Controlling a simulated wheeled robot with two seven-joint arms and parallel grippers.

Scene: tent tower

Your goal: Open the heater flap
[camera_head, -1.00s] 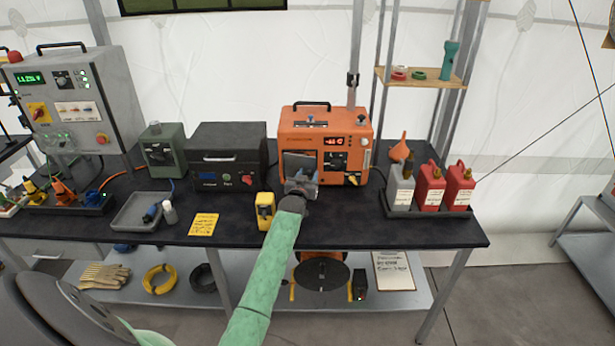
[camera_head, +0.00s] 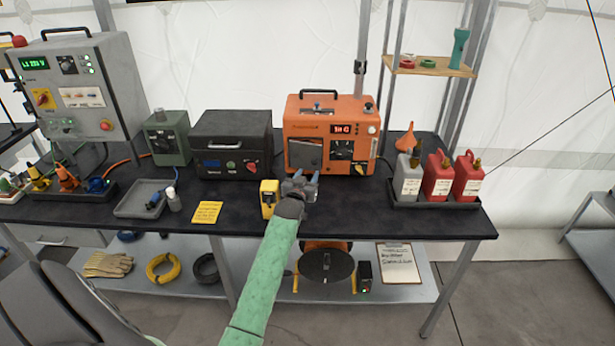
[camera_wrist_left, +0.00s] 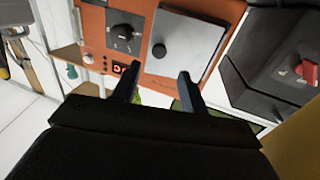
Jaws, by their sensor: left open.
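The orange heater (camera_head: 348,112) stands at the back of the dark bench, its display lit red. Its grey flap (camera_head: 305,153) covers the left part of the front and looks flat or nearly flat against it; I cannot tell if it is slightly ajar. In the left wrist view the flap (camera_wrist_left: 195,45) shows a dark round knob (camera_wrist_left: 158,49). My left gripper (camera_head: 301,181) is open and empty, in front of and below the flap, apart from it. In the left wrist view its fingers (camera_wrist_left: 160,76) point at the heater front. My right gripper is not in view.
A yellow device (camera_head: 269,198) stands close left of my left gripper. A black box (camera_head: 233,145) is left of the heater. A tray with a grey can (camera_head: 408,180) and two red cans (camera_head: 437,177) is to the right. The bench right of my gripper is clear.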

